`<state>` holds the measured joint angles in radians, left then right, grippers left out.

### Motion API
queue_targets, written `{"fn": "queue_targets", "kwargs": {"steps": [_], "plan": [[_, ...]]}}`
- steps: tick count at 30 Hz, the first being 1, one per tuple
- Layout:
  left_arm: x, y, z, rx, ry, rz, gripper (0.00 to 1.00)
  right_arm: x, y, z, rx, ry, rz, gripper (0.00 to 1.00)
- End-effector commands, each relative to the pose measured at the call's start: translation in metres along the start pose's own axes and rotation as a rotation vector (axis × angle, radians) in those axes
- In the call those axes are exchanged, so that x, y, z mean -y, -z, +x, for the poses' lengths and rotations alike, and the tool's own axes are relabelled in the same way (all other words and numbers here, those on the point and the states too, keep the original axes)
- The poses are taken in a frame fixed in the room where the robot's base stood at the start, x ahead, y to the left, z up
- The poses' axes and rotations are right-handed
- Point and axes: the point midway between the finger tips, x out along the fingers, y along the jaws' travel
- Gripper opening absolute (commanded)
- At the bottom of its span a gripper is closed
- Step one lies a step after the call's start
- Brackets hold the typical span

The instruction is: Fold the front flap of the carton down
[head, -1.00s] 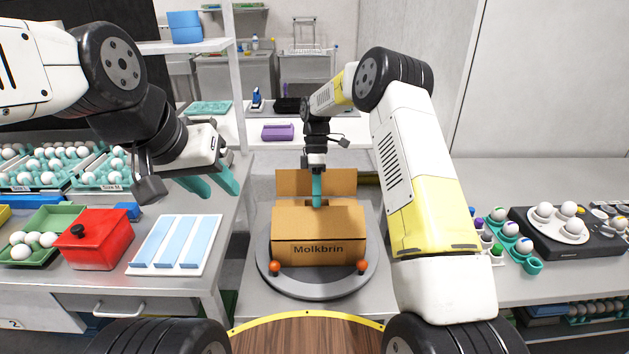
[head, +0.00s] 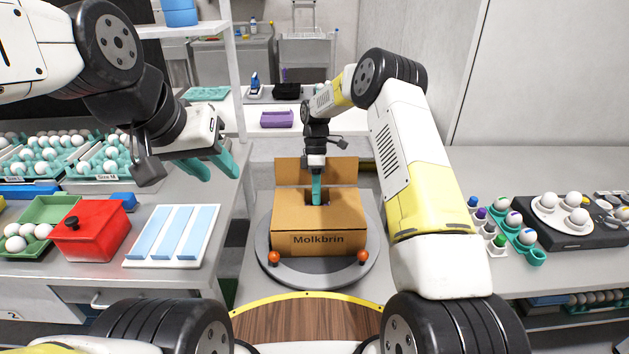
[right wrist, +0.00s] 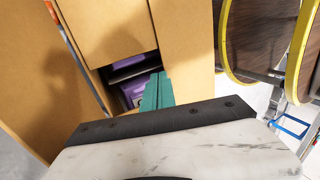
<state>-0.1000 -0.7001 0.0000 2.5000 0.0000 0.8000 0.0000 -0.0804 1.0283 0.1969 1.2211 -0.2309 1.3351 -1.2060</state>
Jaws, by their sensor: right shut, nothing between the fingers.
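The brown carton (head: 310,242), marked "Molkbrin", sits on a grey round turntable (head: 285,272). Its back flap (head: 342,171) stands up behind the opening. The front flap (head: 345,212) slopes at the near side of the top; its exact angle is hard to tell. My right gripper (head: 316,190) is shut and empty, pointing down at the dark opening just behind the front flap. In the right wrist view its teal fingers (right wrist: 157,92) are at the opening's edge beside a cardboard panel, with purple things (right wrist: 137,90) inside. My left gripper (head: 212,166) is open and empty, away to the left.
Two orange knobs (head: 274,257) stand on the turntable's near rim. The left counter holds a red box (head: 92,235), a white tray with blue strips (head: 200,250) and egg trays (head: 105,170). The right counter holds a black device (head: 568,236) and small teal egg holders (head: 537,257).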

Motion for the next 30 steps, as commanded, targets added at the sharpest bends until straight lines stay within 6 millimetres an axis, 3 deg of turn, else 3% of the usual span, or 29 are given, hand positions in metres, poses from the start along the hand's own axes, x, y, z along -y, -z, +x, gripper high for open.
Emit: {"fn": "queue_targets", "kwargs": {"steps": [16,30], "plan": [[0.000,0.000,0.000,0.000,0.000,0.000,0.36,0.000,0.000,0.001,0.000,0.000,0.000,0.00],[0.000,0.000,0.000,0.000,0.000,0.000,0.36,0.017,0.000,0.006,0.001,0.004,0.000,0.00]]}}
